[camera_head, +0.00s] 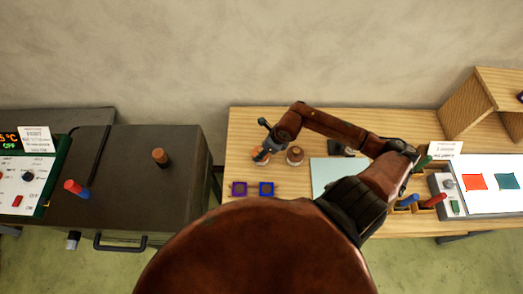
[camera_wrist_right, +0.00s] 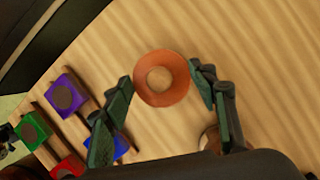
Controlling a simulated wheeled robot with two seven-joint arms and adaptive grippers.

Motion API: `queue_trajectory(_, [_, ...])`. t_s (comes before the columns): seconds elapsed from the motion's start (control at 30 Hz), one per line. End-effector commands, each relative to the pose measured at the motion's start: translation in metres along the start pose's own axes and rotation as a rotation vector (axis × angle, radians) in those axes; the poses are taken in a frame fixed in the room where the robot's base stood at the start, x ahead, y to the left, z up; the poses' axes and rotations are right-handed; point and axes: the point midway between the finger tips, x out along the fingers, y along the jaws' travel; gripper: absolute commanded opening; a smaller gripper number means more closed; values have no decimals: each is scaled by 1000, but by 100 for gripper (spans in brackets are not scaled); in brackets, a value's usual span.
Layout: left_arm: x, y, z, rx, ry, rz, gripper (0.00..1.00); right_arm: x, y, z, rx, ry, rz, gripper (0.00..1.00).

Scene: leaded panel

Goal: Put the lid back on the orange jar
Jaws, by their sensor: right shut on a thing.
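My right gripper (camera_head: 262,147) is over the left part of the wooden table. In the right wrist view its two fingers (camera_wrist_right: 162,85) are closed on either side of a round orange lid (camera_wrist_right: 174,96) with a pale, knob-like centre (camera_wrist_right: 159,79). The orange piece also shows in the head view (camera_head: 261,154), with a pale part directly below it that looks like the jar. I cannot tell whether the lid is seated or just above it, as the lid and fingers hide the rim. My left gripper is not in view.
A brown-topped jar (camera_head: 295,155) stands close to the right. Purple (camera_head: 239,189) and blue (camera_head: 266,189) square pieces lie in front. A pale blue sheet (camera_head: 325,177) lies further right. A dark cabinet (camera_head: 150,210) stands left, a light panel (camera_head: 492,183) far right.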

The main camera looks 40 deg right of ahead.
Motion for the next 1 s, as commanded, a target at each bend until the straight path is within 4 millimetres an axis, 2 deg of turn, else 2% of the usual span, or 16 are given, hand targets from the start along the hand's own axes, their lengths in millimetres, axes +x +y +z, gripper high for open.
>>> queue_trajectory(0.17, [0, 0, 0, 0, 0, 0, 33, 0, 0, 0, 0, -1, 0, 29])
queue_trajectory(0.2, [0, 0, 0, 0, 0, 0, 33, 0, 0, 0, 0, -1, 0, 54])
queue_trajectory(0.47, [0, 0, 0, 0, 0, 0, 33, 0, 0, 0, 0, -1, 0, 72])
queue_trajectory(0.67, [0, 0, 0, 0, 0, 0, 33, 0, 0, 0, 0, -1, 0, 74])
queue_trajectory(0.93, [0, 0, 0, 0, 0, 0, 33, 0, 0, 0, 0, 0, 0, 91])
queue_trajectory(1.0, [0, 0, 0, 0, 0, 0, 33, 0, 0, 0, 0, 0, 0, 91])
